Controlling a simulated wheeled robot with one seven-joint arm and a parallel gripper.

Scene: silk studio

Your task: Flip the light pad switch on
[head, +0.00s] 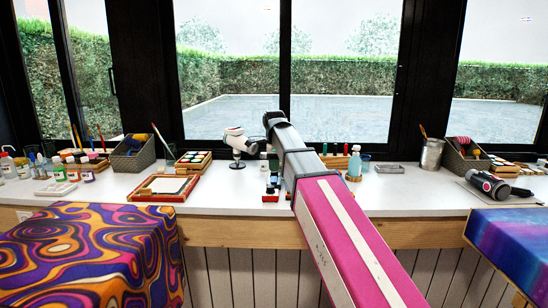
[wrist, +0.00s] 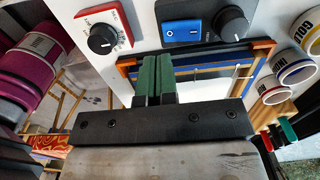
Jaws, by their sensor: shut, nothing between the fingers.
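I cannot tell which side is pressed. A wooden frame (wrist: 264,52) around a pale panel, possibly the light pad, lies just below it. My gripper (wrist: 158,62) has green fingertips, shut and empty. They appear just below and left of the switch, apart from it, overlapping the frame's edge.
A red-trimmed panel with a black knob (wrist: 102,38) is left of the switch. On the white counter (head: 225,190) are a white jointed device (head: 239,142), a red-edged tray (head: 140,197) and a bottle (head: 355,163).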

